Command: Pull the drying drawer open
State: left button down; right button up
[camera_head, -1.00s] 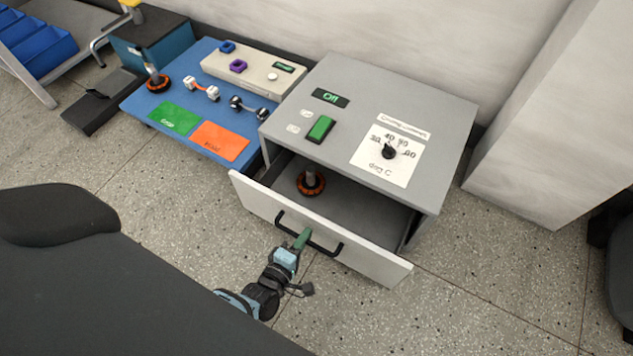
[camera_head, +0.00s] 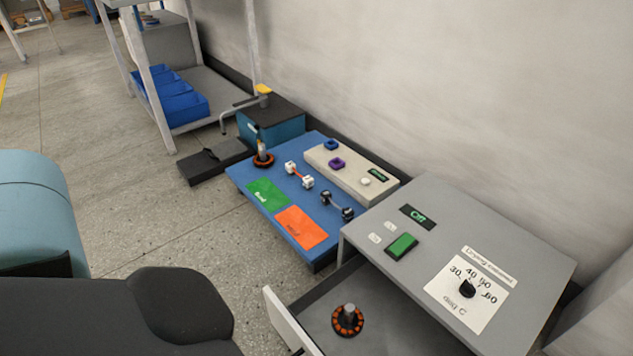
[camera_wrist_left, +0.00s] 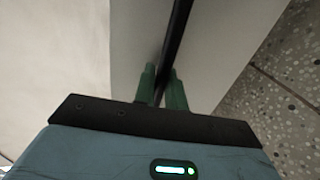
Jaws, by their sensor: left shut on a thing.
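The drying drawer (camera_head: 385,335) stands open from the grey drying cabinet (camera_head: 450,215). Its white front panel (camera_head: 287,323) is cut off by the lower picture edge. A hub motor with a dark orange-marked ring and an upright shaft (camera_head: 348,321) sits inside the drawer. In the left wrist view, the green fingers of my left gripper (camera_wrist_left: 162,76) are shut around the black bar handle (camera_wrist_left: 180,35), beside the pale drawer front (camera_wrist_left: 235,40). The handle and left gripper are outside the head view. My right gripper is in neither view.
A blue work board (camera_head: 270,212) with green and orange areas stands left of the cabinet. Another motor (camera_head: 263,158) stands at its far corner. A teal box (camera_head: 272,125) and a rack with blue bins (camera_head: 180,105) are farther back. Speckled floor (camera_head: 190,235) is clear left of the board.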

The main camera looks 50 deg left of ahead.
pick_arm(q)
jog(key=c, duration=1.5)
grip_release()
jog(key=shift+c, duration=0.2)
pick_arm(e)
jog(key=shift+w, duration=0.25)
pick_arm(q)
jog(key=p+v, duration=0.1)
jog(key=v, duration=0.7)
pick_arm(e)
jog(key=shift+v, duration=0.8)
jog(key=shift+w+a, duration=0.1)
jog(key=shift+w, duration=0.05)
